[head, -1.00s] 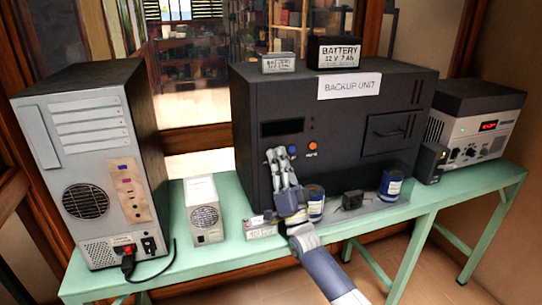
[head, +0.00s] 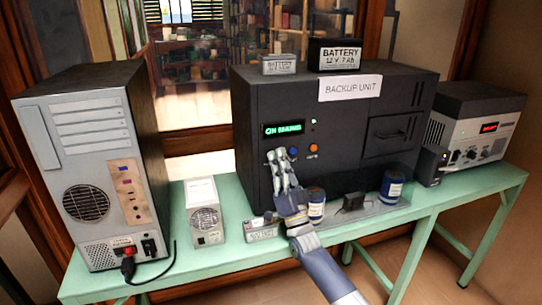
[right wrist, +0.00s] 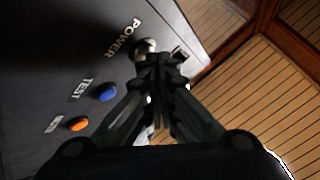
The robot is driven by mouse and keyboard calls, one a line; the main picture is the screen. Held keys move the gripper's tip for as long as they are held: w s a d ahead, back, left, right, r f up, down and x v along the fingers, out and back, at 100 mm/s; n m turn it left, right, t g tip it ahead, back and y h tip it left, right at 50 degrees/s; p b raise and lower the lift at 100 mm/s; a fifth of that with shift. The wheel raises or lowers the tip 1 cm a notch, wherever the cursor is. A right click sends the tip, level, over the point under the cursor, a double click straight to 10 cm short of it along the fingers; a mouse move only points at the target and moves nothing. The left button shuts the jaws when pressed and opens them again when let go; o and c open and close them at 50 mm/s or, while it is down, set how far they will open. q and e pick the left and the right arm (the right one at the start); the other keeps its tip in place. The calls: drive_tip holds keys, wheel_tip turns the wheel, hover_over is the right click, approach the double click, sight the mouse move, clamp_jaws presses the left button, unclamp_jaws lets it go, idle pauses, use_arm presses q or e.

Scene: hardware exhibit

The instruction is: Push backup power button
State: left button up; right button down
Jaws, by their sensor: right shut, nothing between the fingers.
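The dark backup unit (head: 335,110) stands on the green table and bears a "BACKUP UNIT" label. Its display (head: 284,129) is lit with green text that seems to read "ON MAINS", and a small green light (head: 313,122) glows beside it. My right gripper (head: 278,152) is shut and empty, its fingertips at the front panel. In the right wrist view the fingertips (right wrist: 162,84) are just below the pale round button (right wrist: 146,46) marked "POWER"; whether they touch it I cannot tell. That button is hidden by the gripper in the head view. My left gripper is not in view.
The blue "TEST" button (right wrist: 107,92) and an orange button (right wrist: 78,124) lie beside the power button. Cans (head: 316,205), a small battery (head: 262,228) and a black adapter (head: 353,202) sit in front of the unit. A computer tower (head: 75,170) stands at the left.

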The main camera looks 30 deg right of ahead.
drive_tip(key=shift+s+d+f, duration=0.15)
drive_tip(key=shift+s+f, duration=0.2)
drive_tip(key=s+a+p, duration=0.1)
drive_tip(key=s+p, duration=0.3)
drive_tip(key=s, duration=0.2)
drive_tip(key=shift+a, duration=0.15)
drive_tip(key=shift+w+a, duration=0.1)
idle(0.5)
